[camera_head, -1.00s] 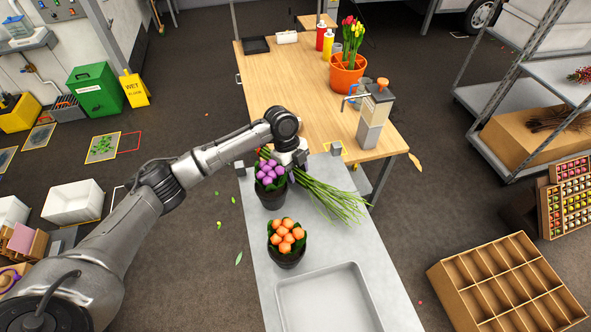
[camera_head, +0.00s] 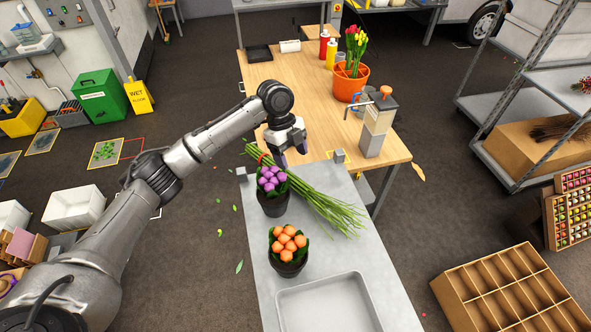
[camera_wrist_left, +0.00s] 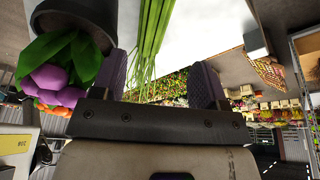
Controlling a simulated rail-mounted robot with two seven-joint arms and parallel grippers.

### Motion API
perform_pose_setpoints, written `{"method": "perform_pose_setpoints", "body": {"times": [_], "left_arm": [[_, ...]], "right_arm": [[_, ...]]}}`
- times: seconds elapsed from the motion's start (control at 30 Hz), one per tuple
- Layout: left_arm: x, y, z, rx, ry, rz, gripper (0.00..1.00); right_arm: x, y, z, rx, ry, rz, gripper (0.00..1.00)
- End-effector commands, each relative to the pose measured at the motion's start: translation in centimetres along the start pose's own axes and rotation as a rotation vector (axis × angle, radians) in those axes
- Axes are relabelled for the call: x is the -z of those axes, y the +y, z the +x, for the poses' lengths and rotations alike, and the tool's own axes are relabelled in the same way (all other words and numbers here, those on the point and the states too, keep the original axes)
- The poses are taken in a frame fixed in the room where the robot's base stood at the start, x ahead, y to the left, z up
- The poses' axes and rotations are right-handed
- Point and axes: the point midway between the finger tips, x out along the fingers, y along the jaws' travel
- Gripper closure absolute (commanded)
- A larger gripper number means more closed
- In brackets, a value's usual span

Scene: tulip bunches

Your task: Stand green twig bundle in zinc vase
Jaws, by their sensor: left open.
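The green twig bundle (camera_head: 318,196), tied with a red band, lies slantwise on the grey metal table behind the purple tulip pot (camera_head: 273,203). My left gripper (camera_head: 292,152) is open and empty, just above the bundle near its banded end. In the left wrist view the green stems (camera_wrist_left: 152,40) show beyond and between the two open fingers (camera_wrist_left: 160,65). A grey object, possibly the zinc vase, is partly hidden behind the orange pot (camera_head: 347,86) of tulips; I cannot tell for sure. My right gripper is out of view.
A pot of orange tulips (camera_head: 287,265) and an empty grey tray (camera_head: 330,305) occupy the near metal table. A grey dispenser (camera_head: 376,128) stands on the wooden table (camera_head: 300,75) behind. Red and yellow bottles stand near the orange pot.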

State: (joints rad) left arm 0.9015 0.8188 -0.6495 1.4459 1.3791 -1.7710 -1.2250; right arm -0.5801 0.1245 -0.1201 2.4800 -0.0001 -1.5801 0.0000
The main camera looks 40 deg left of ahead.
Motion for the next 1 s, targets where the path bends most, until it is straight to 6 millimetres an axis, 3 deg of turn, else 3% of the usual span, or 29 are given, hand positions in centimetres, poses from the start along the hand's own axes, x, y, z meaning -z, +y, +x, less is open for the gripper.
{"method": "perform_pose_setpoints", "body": {"times": [0.23, 0.3, 0.37, 0.87, 1.0], "left_arm": [[0.0, 0.0, -3.1, 0.002, 0.001, 0.000, 0.33], [0.0, 0.0, -3.5, 0.001, 0.001, 0.000, 0.40], [0.0, 0.0, -3.8, 0.000, 0.000, 0.000, 0.45], [0.0, 0.0, -4.0, 0.000, 0.000, 0.000, 0.45], [0.8, -0.5, -5.4, 0.022, 0.002, 0.014, 0.45]], "right_arm": [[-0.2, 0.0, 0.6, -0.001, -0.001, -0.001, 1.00], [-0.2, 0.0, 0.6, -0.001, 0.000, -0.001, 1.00], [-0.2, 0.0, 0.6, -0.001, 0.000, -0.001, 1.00], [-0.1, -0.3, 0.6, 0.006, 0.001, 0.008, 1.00], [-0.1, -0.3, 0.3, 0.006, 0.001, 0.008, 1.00]]}}
